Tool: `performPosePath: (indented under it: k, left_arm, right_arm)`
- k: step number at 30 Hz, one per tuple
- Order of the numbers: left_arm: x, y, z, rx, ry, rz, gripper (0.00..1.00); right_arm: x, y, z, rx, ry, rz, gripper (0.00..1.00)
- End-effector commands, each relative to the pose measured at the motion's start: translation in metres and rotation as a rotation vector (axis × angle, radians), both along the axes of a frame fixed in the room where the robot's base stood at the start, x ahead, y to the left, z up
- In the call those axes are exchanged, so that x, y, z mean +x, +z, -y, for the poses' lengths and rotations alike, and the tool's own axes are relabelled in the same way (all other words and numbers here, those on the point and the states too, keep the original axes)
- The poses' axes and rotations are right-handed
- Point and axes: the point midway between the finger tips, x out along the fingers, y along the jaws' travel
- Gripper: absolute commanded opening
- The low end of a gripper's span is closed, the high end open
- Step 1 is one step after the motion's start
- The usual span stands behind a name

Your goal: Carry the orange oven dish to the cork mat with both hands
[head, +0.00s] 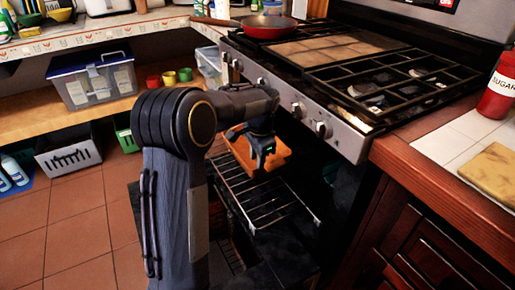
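The orange oven dish (281,152) sits on the pulled-out wire rack (262,200) of the open oven, below the stove front. My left gripper (262,158) is over the dish and hides part of it. I cannot tell whether its fingers are open or closed on the dish. A dark shape with a teal spot (330,173) right of the dish may be part of my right gripper, but it is too dark to be sure. The tan cork mat (492,172) lies on the white tiled counter at the right edge, with nothing on it.
A red sugar canister (498,90) stands behind the mat. The stove (345,75) carries a red pan (268,27) at its back left. A wood-edged counter (425,180) and cabinet lie right of the oven. A lidded plastic box (95,82) and small cups sit on the left shelf.

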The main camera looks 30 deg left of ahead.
Motion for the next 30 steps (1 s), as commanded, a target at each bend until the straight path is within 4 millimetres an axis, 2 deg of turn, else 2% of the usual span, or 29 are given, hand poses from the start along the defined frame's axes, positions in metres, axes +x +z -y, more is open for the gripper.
performPosePath:
  k: [1, 3, 9, 15, 23, 26, 30]
  left_arm:
    - [0.000, -0.015, -0.002, 0.000, 0.001, -0.003, 0.30]
    - [0.000, -0.028, -0.003, 0.001, 0.001, -0.004, 0.30]
    - [0.003, -0.053, -0.006, 0.000, 0.001, -0.001, 0.30]
    - [0.003, -0.062, -0.007, -0.001, 0.001, 0.000, 0.30]
    - [0.003, -0.062, -0.007, 0.000, 0.001, 0.000, 0.30]
    - [0.003, -0.062, -0.007, 0.000, 0.001, 0.000, 0.21]
    - [0.003, -0.062, -0.007, 0.000, 0.001, 0.000, 0.03]
  right_arm:
    - [0.000, -0.008, 0.000, 0.000, 0.000, 0.000, 0.29]
    - [0.000, -0.013, 0.000, 0.000, 0.000, 0.000, 0.29]
    - [0.000, -0.022, 0.000, 0.000, 0.000, 0.000, 0.29]
    - [0.000, -0.024, 0.000, 0.000, 0.000, 0.000, 0.29]
    - [0.000, -0.024, 0.000, 0.000, 0.000, 0.000, 0.29]
    - [0.000, -0.024, 0.000, 0.000, 0.000, 0.000, 0.29]
    - [0.000, -0.024, 0.000, 0.000, 0.000, 0.000, 0.29]
